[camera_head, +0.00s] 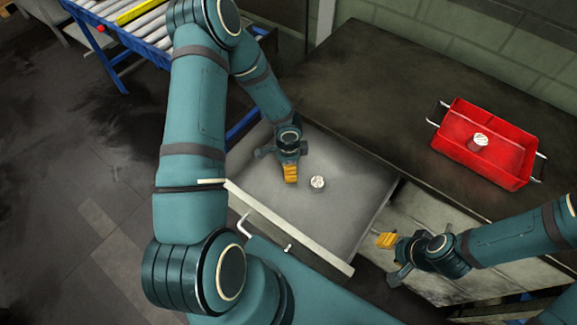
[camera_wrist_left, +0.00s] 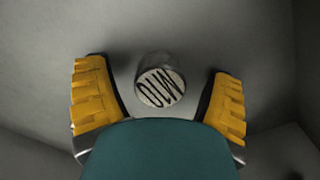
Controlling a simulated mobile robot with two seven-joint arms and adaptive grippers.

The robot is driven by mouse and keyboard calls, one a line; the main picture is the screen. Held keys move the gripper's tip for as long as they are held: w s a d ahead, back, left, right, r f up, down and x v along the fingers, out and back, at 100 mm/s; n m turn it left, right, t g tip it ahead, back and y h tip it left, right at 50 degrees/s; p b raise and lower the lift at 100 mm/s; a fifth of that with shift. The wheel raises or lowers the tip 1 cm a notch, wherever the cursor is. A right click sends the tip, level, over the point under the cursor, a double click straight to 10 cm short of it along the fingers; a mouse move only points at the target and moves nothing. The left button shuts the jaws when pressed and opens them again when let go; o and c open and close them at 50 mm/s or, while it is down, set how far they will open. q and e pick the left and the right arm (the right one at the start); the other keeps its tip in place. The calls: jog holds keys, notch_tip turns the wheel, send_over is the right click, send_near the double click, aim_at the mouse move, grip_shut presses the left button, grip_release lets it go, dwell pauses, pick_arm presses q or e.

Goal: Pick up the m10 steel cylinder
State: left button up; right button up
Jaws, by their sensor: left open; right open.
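A short steel cylinder (camera_head: 318,183) stands upright on a grey metal drawer-like surface (camera_head: 262,193). In the left wrist view the cylinder (camera_wrist_left: 160,86) shows dark lettering on its top that reads M10, upside down. My left gripper (camera_head: 289,173) is just left of it in the head view. In the left wrist view its two yellow-padded fingers are spread, with the cylinder between and a little beyond them, touching neither. My right gripper (camera_head: 385,257) is open and empty, lower right of the cylinder, near the bench front.
A red crate (camera_head: 452,148) with handles stands on the dark bench top (camera_head: 358,75). A second steel cylinder (camera_head: 479,141) is in it, its marking unreadable. A roller conveyor (camera_head: 135,25) is at the back left. The grey surface around the cylinder is otherwise clear.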

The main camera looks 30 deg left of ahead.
pick_arm(q)
grip_shut()
dwell(0.3)
